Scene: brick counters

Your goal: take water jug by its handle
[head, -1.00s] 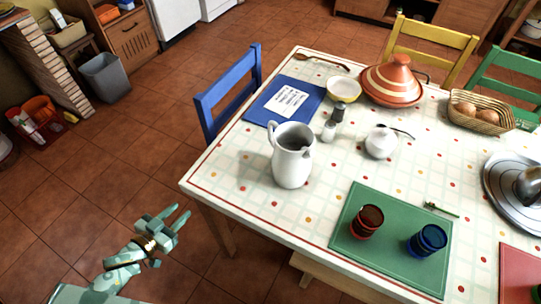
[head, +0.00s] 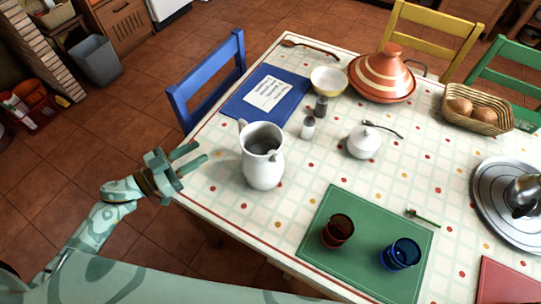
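The white water jug (head: 263,165) stands upright near the table's left edge in the head view. Its handle (head: 242,127) is at its upper left, on the far side; the lower part of the handle is hidden behind the body. My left gripper (head: 198,153) is open and empty, left of the jug and apart from it, near the table's edge. Its two fingers point right, toward the jug. My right gripper is not in view.
A blue chair (head: 208,78) stands at the table's far left. Behind the jug are a blue placemat (head: 240,108), a salt shaker (head: 308,128) and a pepper shaker (head: 321,108). A green placemat (head: 338,268) with red and blue glasses is at right front.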

